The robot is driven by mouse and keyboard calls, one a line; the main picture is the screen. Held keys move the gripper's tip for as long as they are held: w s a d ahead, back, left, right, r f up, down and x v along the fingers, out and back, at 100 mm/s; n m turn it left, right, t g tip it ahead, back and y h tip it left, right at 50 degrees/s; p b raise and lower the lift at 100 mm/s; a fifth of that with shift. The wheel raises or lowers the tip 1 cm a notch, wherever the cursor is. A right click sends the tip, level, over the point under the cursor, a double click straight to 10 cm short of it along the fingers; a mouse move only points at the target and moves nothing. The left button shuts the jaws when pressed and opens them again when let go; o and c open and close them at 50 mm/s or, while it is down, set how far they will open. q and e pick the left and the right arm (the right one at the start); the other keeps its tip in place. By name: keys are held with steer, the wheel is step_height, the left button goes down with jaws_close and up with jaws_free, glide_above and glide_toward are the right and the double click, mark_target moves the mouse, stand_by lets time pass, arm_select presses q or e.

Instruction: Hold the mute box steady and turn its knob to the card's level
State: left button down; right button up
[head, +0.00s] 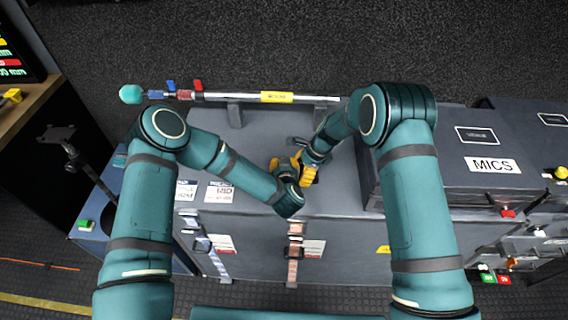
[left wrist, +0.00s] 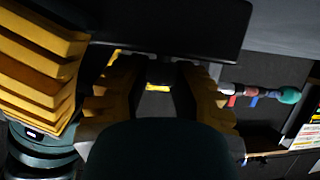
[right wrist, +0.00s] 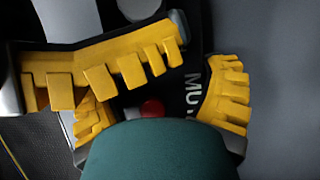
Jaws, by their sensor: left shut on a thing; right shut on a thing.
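The mute box (right wrist: 190,75) is a dark box with white lettering starting "MU" and a small red round part (right wrist: 152,108). It stands on the grey case and is mostly covered by my grippers in the head view. My left gripper (head: 284,166) is shut on it; its yellow finger crosses the box in the right wrist view. My right gripper (head: 307,174) is shut on the box too, with fingers (right wrist: 160,105) on either side of the red part. I cannot make out the knob or its setting. White cards (head: 219,192) lie left of the grippers; their level is unreadable.
A microphone pole (head: 315,98) with a teal tip lies along the back. A raised case marked MICS (head: 455,180) stands at the right. Straps (head: 295,250) hang down the front.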

arm_select(q)
steer(key=shift+f, duration=0.15)
steer(key=c, duration=0.7)
jaws_free()
steer(key=shift+c, duration=0.2)
steer(key=shift+a, duration=0.1)
steer(key=m+h, duration=0.4)
steer(key=shift+h, duration=0.3)
steer(key=m+g+h, duration=0.1)
steer(key=m+h, duration=0.1)
steer(key=m+g+h, duration=0.1)
steer(key=m+h, duration=0.1)
steer(key=shift+m+g+h, duration=0.3)
steer(key=shift+m+h, duration=0.1)
steer(key=shift+s+a+r+m+h, duration=0.1)
steer(key=shift+r+m+h, duration=0.1)
steer(key=shift+m+h, duration=0.15)
steer(key=v, duration=1.1)
steer(key=shift+r, duration=0.3)
steer(key=shift+s+a, duration=0.1)
steer(key=shift+s, duration=0.05)
